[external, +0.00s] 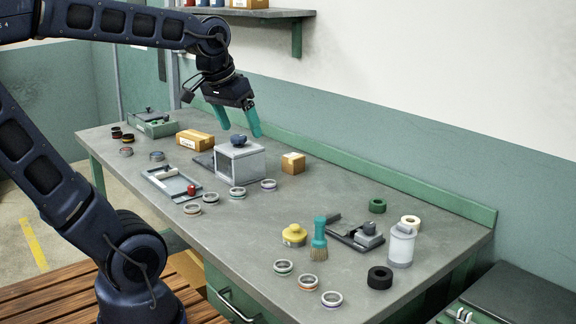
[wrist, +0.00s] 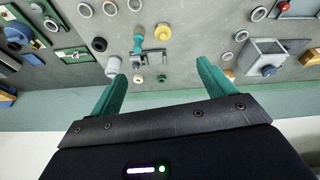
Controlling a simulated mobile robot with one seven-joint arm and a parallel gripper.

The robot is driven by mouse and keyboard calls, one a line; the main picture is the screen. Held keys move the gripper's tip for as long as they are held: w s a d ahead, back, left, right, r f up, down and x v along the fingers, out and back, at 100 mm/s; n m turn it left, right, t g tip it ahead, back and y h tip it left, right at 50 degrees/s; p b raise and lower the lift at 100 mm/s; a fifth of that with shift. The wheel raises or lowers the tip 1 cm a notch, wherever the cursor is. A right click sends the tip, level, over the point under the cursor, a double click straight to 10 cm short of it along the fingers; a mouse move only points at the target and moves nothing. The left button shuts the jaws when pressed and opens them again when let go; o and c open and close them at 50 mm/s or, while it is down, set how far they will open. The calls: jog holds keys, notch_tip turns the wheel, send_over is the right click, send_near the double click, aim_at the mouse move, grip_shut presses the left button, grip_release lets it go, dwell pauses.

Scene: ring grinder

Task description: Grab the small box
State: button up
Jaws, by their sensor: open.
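The small box (external: 293,163) is a brown cardboard cube with a light label, standing on the workbench just right of the grey open-fronted container (external: 240,164). In the wrist view the small box (wrist: 229,75) shows partly, at the right finger's edge. My gripper (external: 238,128) is open and empty, with teal fingers pointing down above the bench, near the grey container and up and left of the small box. In the wrist view my gripper (wrist: 160,72) has its fingers spread wide with nothing between them.
A longer cardboard box (external: 195,139) stands left of the grey container, which has a blue knob (external: 239,141) on top. Several rings, a brush (external: 319,240) and a white canister (external: 401,245) occupy the bench. A wall shelf (external: 255,13) hangs above. Bench right of the small box is clear.

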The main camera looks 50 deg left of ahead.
jog(key=w+a+r+n+g, duration=0.1)
jog(key=w+a+r+n, duration=0.15)
jog(key=w, duration=0.55)
jog(key=w+a+r+n, duration=0.15)
jog(key=w+a, duration=0.25)
jog(key=w, duration=0.4)
jog(key=n+g, duration=0.3)
jog(key=n, duration=1)
send_over(294, 156)
notch_tip(294, 156, down, 26)
jog(key=shift+w+a+f, duration=0.1)
jog(key=shift+a+f, duration=0.05)
jog(key=shift+w+a+f, duration=0.1)
jog(key=shift+a+f, duration=0.2)
jog(key=shift+f, duration=0.5)
notch_tip(294, 156, down, 5)
jog(key=shift+r, duration=0.1)
jog(key=shift+d+f, duration=0.15)
jog(key=shift+f, duration=1.15)
jog(key=shift+d+f, duration=0.15)
jog(key=shift+f, duration=1.15)
